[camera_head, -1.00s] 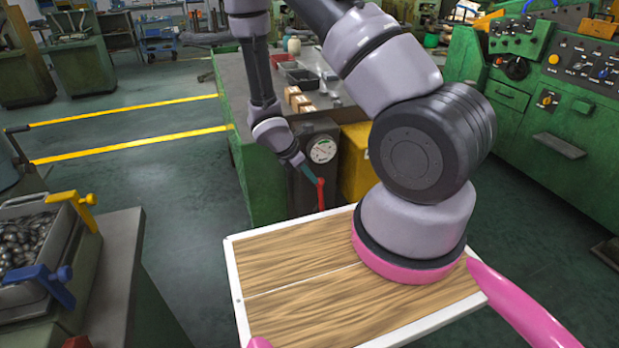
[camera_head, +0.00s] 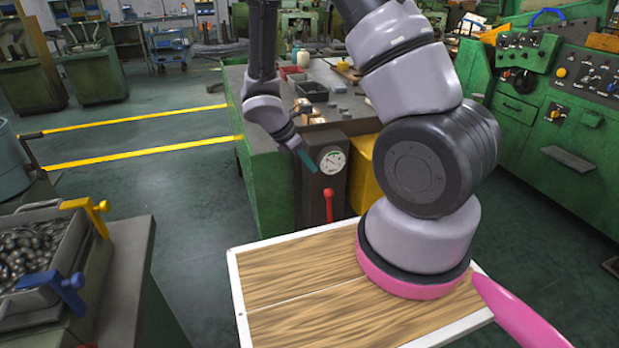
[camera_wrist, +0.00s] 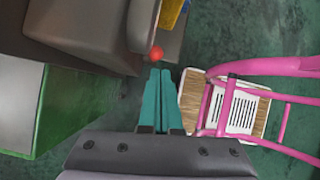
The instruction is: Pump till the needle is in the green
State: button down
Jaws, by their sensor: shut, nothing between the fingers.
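The pump is a dark grey box (camera_head: 311,197) at the end of the green bench, with a round white gauge (camera_head: 332,160) on its front. The needle and any green band are too small to read. The red pump lever (camera_head: 328,203) hangs below the gauge with its knob up. My gripper (camera_head: 310,167), with teal fingers, is shut and empty, just left of the gauge and above the knob. In the wrist view the fingertips (camera_wrist: 160,70) point at the red knob (camera_wrist: 156,53), with a small gap in the picture; contact cannot be told.
The green bench (camera_head: 262,165) carries small boxes and trays behind the pump. A yellow box (camera_head: 366,178) stands right of the pump. A wood-topped, white-rimmed board (camera_head: 290,270) lies in front. A bin of metal parts (camera_head: 35,250) is at left. Open floor lies between.

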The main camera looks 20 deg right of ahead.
jog(key=s+a+f+t+h, duration=0.1)
jog(key=a+f+h, duration=0.3)
jog(key=a+f, duration=0.5)
send_near(330, 210)
notch_tip(330, 210, down, 3)
jog(key=w+d, duration=0.1)
jog(key=d, duration=0.1)
jog(key=shift+w+d+r+n, duration=0.1)
jog(key=shift+d+n, duration=0.05)
jog(key=shift+d, duration=0.25)
jog(key=shift+w+d+r+n, duration=0.15)
jog(key=shift+d, duration=0.3)
jog(key=shift+d, duration=0.1)
